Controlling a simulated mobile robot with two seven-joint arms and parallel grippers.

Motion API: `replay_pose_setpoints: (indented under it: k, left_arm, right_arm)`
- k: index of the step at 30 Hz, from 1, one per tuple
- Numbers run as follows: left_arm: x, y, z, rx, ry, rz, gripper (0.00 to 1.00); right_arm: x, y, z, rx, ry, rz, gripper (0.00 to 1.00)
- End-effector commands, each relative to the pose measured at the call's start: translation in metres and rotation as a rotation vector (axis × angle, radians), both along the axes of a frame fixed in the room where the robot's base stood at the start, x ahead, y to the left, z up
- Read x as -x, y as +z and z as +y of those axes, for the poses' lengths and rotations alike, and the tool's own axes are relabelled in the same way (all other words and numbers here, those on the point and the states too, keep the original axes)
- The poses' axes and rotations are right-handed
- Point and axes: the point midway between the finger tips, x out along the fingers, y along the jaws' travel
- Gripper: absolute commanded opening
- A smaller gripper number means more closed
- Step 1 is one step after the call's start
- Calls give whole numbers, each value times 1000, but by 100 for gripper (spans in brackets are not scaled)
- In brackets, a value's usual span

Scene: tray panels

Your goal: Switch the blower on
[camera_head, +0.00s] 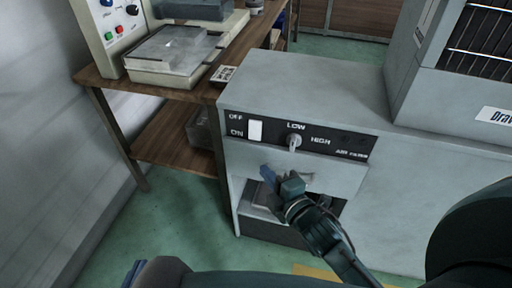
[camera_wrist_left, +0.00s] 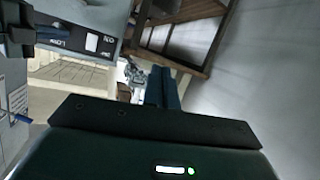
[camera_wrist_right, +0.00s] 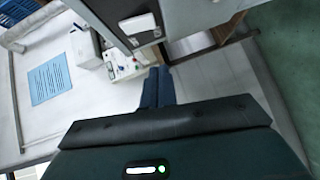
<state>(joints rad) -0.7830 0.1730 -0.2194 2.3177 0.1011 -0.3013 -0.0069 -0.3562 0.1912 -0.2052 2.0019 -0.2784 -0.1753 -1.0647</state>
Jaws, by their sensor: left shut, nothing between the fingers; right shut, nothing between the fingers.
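The blower's control panel is a black strip (camera_head: 345,146) on the front of a grey cabinet (camera_head: 305,85). A white rocker switch (camera_head: 255,130) sits beside the OFF and ON labels; it also shows in the left wrist view (camera_wrist_left: 92,42) and right wrist view (camera_wrist_right: 137,23). I cannot tell which way it is tipped. A grey knob (camera_head: 294,141) is to its right, by LOW and HIGH. My right gripper (camera_head: 267,174) is shut and empty, below the switch and apart from it in the picture. My left gripper (camera_wrist_left: 163,88) is shut and empty, with its fingers together.
A barred unit (camera_head: 480,40) stands on the cabinet. Green floor (camera_head: 160,225) is open at the lower left, beside a pale wall.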

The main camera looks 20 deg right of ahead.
Motion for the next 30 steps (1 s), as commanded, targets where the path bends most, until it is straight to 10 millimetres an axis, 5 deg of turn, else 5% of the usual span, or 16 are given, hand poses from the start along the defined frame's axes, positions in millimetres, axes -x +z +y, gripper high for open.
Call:
replay_pose_setpoints:
  k: [11, 15, 30]
  left_arm:
    - [4, -4, 2, -3, 6, -14, 0]
    - [3, 3, 4, -2, 7, -35, 0]
    - [6, 2, 5, -6, 9, -37, 0]
  right_arm:
    - [-79, -10, 16, -2, 0, -2, 0]
    - [-96, -14, 3, 3, -1, 0, 0]
    - [-110, -17, -6, -1, 0, 1, 0]
